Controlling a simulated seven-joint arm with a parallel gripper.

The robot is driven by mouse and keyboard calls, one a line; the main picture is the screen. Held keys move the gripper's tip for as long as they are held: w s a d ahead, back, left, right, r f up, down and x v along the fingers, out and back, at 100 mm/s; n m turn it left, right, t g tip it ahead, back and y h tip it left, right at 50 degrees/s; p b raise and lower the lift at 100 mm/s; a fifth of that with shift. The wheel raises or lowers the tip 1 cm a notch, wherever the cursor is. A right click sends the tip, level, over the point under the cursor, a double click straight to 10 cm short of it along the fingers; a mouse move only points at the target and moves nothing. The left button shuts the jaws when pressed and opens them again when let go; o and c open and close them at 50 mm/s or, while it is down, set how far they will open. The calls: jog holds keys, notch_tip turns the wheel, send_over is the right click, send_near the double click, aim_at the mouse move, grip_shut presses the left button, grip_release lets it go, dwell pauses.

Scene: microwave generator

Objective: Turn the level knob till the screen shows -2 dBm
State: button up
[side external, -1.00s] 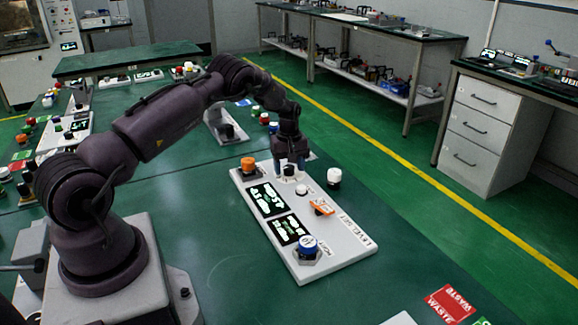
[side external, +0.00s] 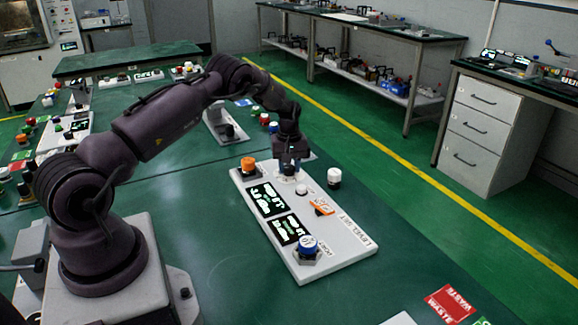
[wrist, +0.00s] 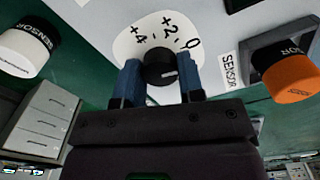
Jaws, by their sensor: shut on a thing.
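The generator panel (side external: 345,243) is a long white slab on the green bench, marked LEVEL SET along its edge. It carries two dark screens, an upper one (side external: 267,199) and a lower one (side external: 287,230); I cannot read their values reliably. My gripper (side external: 289,167) points down at the panel's far end, shut on a black knob (side external: 288,171). In the wrist view the blue fingers (wrist: 160,80) flank the black knob (wrist: 158,66), which has a short pale mark. A white dial behind it (wrist: 128,47) shows +4, +2 and 0; its rest is hidden.
An orange switch piece (side external: 322,206) and a blue-capped knob (side external: 309,246) sit nearer. The bench right of the panel is clear up to a red WASTE label (side external: 450,304).

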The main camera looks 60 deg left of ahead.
aim_at(289, 167)
jog(key=m, duration=0.5)
jog(key=shift+m, duration=0.3)
dwell(0.4)
jog(key=o, duration=0.9)
notch_tip(289, 167, up, 13)
